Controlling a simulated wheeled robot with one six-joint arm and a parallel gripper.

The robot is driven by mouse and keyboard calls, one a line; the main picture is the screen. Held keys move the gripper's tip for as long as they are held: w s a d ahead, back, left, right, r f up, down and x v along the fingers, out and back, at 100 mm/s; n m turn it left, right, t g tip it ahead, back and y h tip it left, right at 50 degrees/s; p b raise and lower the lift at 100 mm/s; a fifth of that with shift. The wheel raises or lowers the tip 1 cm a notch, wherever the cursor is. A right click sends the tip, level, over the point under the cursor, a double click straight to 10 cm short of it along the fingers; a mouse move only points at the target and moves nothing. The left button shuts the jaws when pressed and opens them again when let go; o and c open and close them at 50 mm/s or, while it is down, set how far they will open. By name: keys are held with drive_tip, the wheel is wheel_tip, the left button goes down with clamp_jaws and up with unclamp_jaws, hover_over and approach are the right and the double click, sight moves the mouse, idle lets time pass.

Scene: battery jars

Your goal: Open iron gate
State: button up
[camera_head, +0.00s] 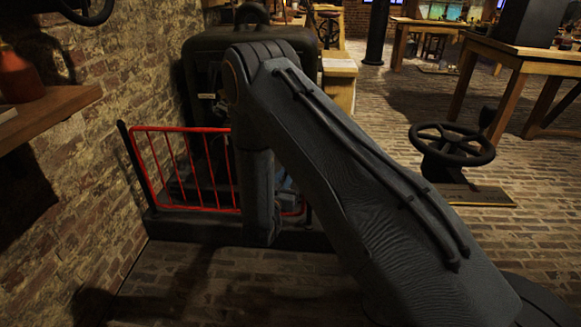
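The iron gate (185,129) is a low red barred panel beside the brick wall, left of the middle. A dark post (127,150) stands at its left edge, and a dark sill (190,226) runs below it. My arm crosses in front of the gate and hides its middle and much of its right part. A short piece of red rail shows right of the arm, near a dark right post (309,217). I cannot tell whether the gate is latched. My arm bends down in front of the gate; my gripper does not show.
A large dark cabinet-like machine (203,70) stands behind the gate. A wooden shelf (45,113) with a reddish jar (18,75) juts from the left wall. A black handwheel (451,143) stands right. Brick floor in front of the gate is clear.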

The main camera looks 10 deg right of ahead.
drive_tip(key=b+x, duration=0.1)
drive_tip(key=x, duration=0.7)
drive_tip(key=shift+d+b, duration=0.15)
drive_tip(key=shift+b, duration=0.25)
drive_tip(key=shift+s+f, duration=0.1)
clamp_jaws()
